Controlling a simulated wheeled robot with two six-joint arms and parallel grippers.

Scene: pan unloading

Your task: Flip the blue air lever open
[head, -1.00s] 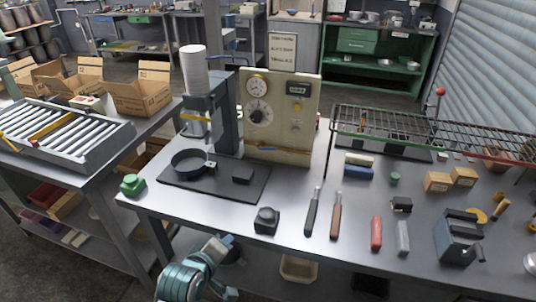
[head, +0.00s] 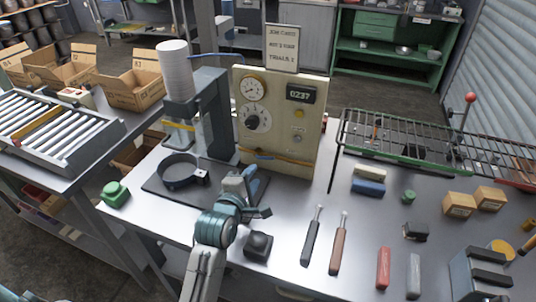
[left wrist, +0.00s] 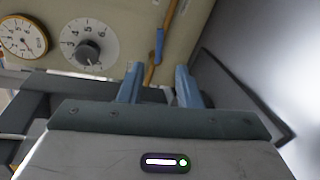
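The blue air lever (head: 264,157) lies along the yellow pipe low on the front of the cream gauge panel (head: 309,135). In the left wrist view the blue lever (left wrist: 159,44) shows just beyond the fingertips, roughly in line with the gap between them. My left gripper (head: 246,177) is in front of the panel, over the dark mat, below the lever in the picture. In the left wrist view its two blue-grey fingers (left wrist: 158,68) are apart with nothing held between them. My right gripper is not in view.
A press with a white cylinder (head: 173,62) stands left of the panel. A black round pan (head: 182,171) sits on the dark mat (head: 160,193). A black block (head: 258,245) and two handled tools (head: 312,238) lie at the front. A wire rack (head: 425,140) is at right.

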